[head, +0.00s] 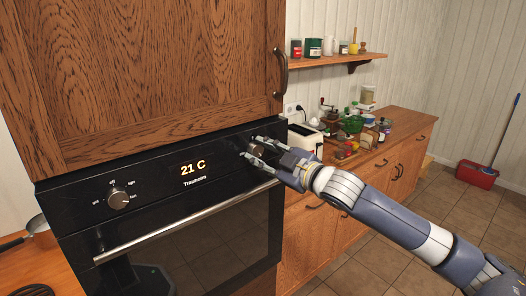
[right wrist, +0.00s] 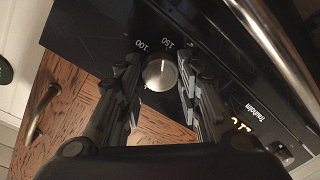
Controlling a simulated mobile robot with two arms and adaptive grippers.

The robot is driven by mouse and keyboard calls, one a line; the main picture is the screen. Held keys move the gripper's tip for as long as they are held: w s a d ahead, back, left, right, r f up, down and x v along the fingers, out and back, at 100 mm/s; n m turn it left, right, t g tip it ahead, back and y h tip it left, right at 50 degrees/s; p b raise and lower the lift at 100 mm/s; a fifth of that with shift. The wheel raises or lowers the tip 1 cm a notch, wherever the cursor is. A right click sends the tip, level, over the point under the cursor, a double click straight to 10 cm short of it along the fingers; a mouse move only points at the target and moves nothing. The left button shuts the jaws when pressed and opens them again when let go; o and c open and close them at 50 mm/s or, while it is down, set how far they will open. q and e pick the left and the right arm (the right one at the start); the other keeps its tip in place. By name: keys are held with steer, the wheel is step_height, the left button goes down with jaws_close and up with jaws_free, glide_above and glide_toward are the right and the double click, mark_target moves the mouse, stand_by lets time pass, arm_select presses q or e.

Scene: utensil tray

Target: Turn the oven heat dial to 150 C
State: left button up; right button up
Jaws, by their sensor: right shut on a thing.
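The oven (head: 200,235) has a black front panel with a lit "21 C" display (head: 193,168). Its heat dial (right wrist: 160,75) is a round silver knob, with the marks 100 and 150 on the panel beside it in the right wrist view. In the head view the dial (head: 257,149) is partly covered by my fingers. My right gripper (head: 254,150) is shut on the dial, one finger on each side, as the right wrist view also shows. The dial's exact pointer setting is hard to read. My left gripper is not in view.
A second knob (head: 118,198) sits at the panel's left end. The oven's door handle (head: 185,224) runs below the panel. A wooden cabinet (head: 150,75) hangs above. A toaster (head: 305,139) and several jars stand on the counter to the right.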

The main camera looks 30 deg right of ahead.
steer(key=shift+m, duration=0.9)
steer(key=shift+p, duration=0.3)
steer(key=o, duration=1.1)
steer(key=shift+c, duration=0.2)
steer(key=shift+s+d+f, duration=0.15)
steer(key=shift+s, duration=0.65)
steer(key=s+d, duration=0.1)
steer(key=s, duration=0.9)
steer(key=shift+s+d+r, duration=0.15)
steer(key=shift+d+r, duration=0.1)
